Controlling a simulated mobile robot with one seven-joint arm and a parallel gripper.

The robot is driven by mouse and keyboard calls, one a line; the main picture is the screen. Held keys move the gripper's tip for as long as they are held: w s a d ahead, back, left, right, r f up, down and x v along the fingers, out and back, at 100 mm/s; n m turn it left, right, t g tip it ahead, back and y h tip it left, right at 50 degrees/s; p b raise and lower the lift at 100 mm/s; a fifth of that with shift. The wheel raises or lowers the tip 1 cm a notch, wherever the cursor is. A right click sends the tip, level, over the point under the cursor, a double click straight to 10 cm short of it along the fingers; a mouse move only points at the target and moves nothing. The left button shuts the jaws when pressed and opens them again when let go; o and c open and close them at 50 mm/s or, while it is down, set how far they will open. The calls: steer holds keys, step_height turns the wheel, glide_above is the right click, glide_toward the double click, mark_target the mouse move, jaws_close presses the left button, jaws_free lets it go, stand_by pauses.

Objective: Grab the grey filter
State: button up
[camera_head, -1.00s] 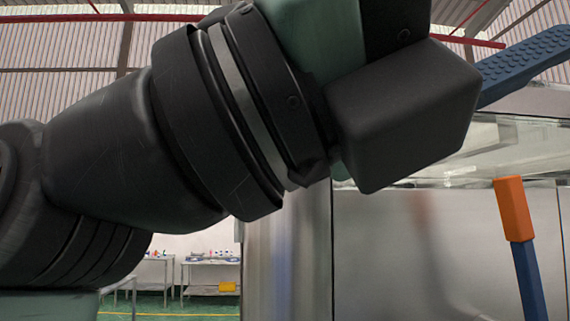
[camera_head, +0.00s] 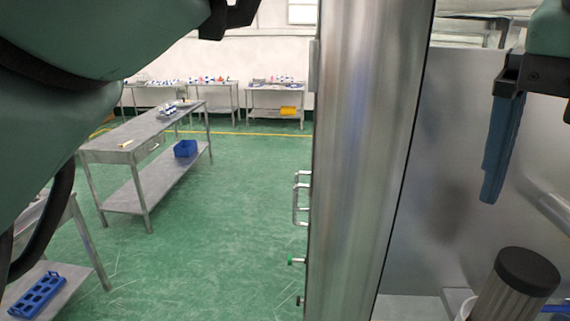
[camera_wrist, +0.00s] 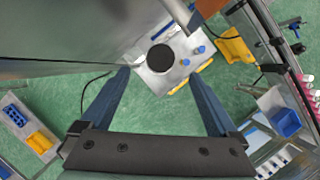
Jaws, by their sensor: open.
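A cylinder with a dark round cap and a grey-brown body, which looks like the grey filter (camera_head: 492,298), stands at the lower right of the head view. Its lower part is cut off by the frame edge. In the wrist view, a dark round top (camera_wrist: 160,58), seemingly the same filter from above, lies ahead between the finger lines. My gripper (camera_wrist: 159,76) is open and empty, its two blue fingers spread apart. In the head view my gripper (camera_head: 490,198) points down, above and slightly left of the filter, clear of it.
A tall metal column (camera_head: 365,150) stands left of the filter. A grey panel (camera_head: 455,180) is behind it. In the wrist view, a metal plate (camera_wrist: 150,80) with blue knobs (camera_wrist: 200,49) surrounds the dark top. A steel table (camera_head: 125,143) stands on open green floor at left.

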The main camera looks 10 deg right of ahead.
mark_target(528, 265)
steer(key=x, duration=0.1)
steer(key=b+x, duration=0.1)
steer(key=x, duration=0.3)
steer(key=shift+w+d+r+b, duration=0.1)
steer(key=shift+d+r+b, duration=0.05)
steer(key=shift+d+b, duration=0.15)
steer(key=shift+a, duration=0.15)
steer(key=b+x, duration=0.2)
steer(key=x, duration=0.1)
steer(key=b+x, duration=0.1)
steer(key=shift+a+f, duration=0.2)
steer(key=shift+f, duration=0.3)
steer(key=shift+d+f, duration=0.1)
steer(key=shift+c, duration=1)
steer(key=c, duration=1.3)
